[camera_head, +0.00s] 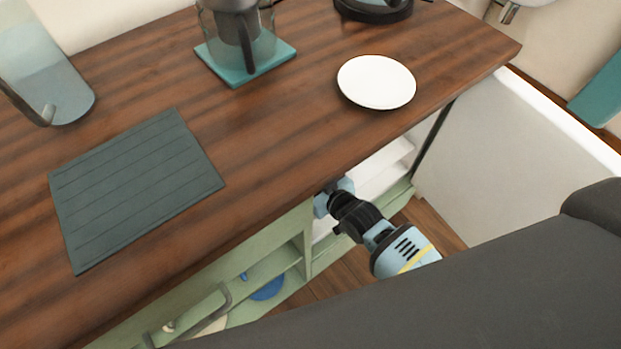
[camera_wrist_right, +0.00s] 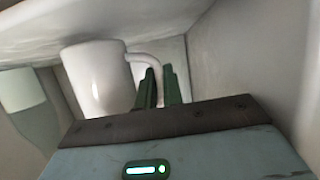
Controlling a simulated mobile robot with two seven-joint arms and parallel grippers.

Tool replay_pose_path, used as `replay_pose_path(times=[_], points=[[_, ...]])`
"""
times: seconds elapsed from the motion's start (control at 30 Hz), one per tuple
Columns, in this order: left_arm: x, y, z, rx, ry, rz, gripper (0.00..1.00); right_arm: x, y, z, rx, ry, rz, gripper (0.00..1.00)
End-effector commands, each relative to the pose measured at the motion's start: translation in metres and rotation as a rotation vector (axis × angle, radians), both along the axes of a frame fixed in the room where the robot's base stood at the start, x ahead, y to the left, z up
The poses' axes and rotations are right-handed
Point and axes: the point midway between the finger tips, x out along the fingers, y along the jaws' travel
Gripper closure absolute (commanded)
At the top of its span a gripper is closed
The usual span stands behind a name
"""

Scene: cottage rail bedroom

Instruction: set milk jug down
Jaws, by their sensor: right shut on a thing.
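The white milk jug (camera_wrist_right: 97,80) shows in the right wrist view, with its curved handle on its right side. My right gripper (camera_wrist_right: 160,88) is shut on the handle, with its dark green fingers on either side. In the head view my right gripper's light blue body (camera_head: 340,190) reaches below the front edge of the wooden worktop (camera_head: 270,140). Its fingers and the jug are hidden there by the worktop. I cannot tell whether the jug touches a surface beneath it. My left gripper is not in view.
Pale walls enclose the jug closely; a pale surface (camera_wrist_right: 110,22) is above it. Green shelving (camera_head: 285,262) with a blue dish (camera_head: 267,289) stands under the worktop. On top are a white plate (camera_head: 376,81), a dark mat (camera_head: 135,185) and a glass pot (camera_head: 262,45).

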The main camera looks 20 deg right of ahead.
Motion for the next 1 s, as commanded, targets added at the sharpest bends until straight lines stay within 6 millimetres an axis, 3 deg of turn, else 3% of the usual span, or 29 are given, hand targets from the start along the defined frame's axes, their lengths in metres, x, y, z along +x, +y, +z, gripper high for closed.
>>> replay_pose_path(times=[0.47,0.5,0.67,1.0], points=[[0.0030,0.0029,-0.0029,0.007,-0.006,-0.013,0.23,0.0042,0.0014,-0.0061,0.001,-0.004,0.000,1.00],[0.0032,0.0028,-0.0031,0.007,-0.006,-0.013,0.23,0.0035,0.0012,-0.0077,0.000,-0.001,0.000,0.90],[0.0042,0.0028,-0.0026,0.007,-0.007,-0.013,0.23,0.0036,0.0012,-0.0069,0.001,-0.002,0.000,0.70],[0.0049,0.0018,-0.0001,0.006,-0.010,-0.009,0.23,0.0027,0.0006,-0.0028,0.001,-0.002,0.000,0.70]])
